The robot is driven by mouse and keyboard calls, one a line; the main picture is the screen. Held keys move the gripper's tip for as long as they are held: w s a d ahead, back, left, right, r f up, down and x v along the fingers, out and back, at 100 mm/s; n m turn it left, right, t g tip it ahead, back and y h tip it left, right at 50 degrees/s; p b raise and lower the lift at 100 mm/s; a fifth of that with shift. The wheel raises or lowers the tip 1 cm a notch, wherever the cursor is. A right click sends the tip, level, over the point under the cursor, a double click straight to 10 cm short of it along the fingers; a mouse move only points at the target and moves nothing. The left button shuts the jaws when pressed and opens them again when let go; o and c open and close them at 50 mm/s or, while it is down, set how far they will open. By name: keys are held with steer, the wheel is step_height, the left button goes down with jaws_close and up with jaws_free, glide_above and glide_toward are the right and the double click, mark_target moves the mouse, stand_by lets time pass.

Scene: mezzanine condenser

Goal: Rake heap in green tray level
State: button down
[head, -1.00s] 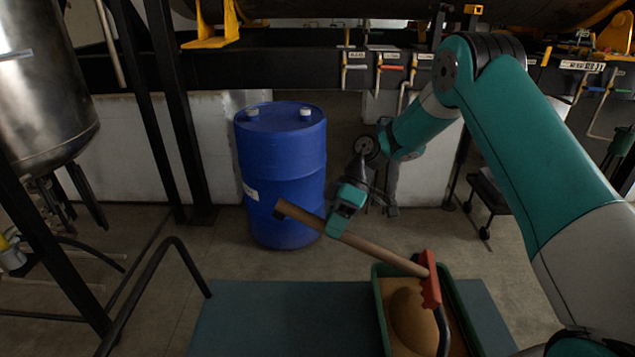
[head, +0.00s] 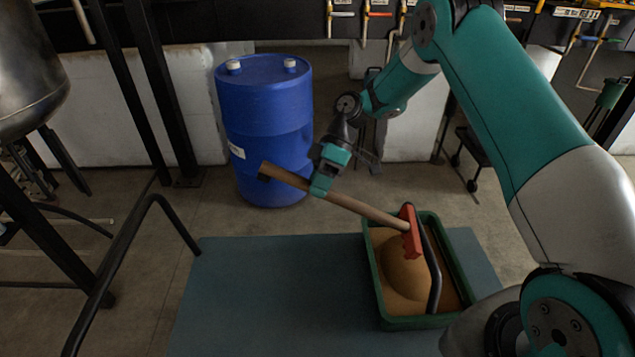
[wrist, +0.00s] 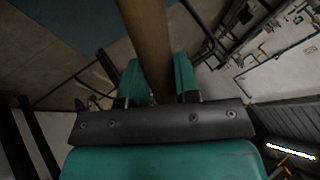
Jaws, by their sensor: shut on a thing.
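My gripper (head: 328,170) is shut on the wooden handle of the rake (head: 362,208), and the wrist view shows the handle (wrist: 149,45) between its two fingers. The rake slants down to the right to a red head piece (head: 411,232) with a dark curved bar (head: 432,265) over the green tray (head: 387,321). The tray sits on the right part of the blue-grey table. A smooth rounded tan heap (head: 403,273) rises in the tray. From this angle I cannot tell whether the bar touches the heap.
The blue-grey table top (head: 260,295) is clear left of the tray. A blue drum (head: 265,130) stands behind it. A dark bent rail (head: 130,255) rises at the left, and a steel tank (head: 28,85) hangs at the upper left.

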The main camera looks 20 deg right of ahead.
step_height(320, 180, down, 12)
steer(key=b, duration=0.8)
steer(key=shift+r, duration=0.1)
stand_by(0.4)
steer(key=s+d+b, duration=0.1)
steer(key=s+d, duration=0.2)
steer(key=d, duration=0.6)
steer(key=shift+d+b, duration=0.3)
steer(key=shift+b, duration=0.1)
steer(key=shift+a, duration=0.1)
stand_by(0.9)
steer(key=w+a+p, duration=0.1)
steer(key=w+a, duration=0.2)
steer(key=a, duration=0.6)
steer(key=shift+a+p, duration=0.2)
steer(key=shift+p, duration=0.15)
stand_by(0.4)
steer(key=shift+d, duration=0.1)
steer(key=s+d+b, duration=0.1)
steer(key=s+d, duration=0.2)
steer(key=d, duration=0.6)
steer(key=shift+d+b, duration=0.2)
steer(key=shift+b, duration=0.1)
stand_by(0.6)
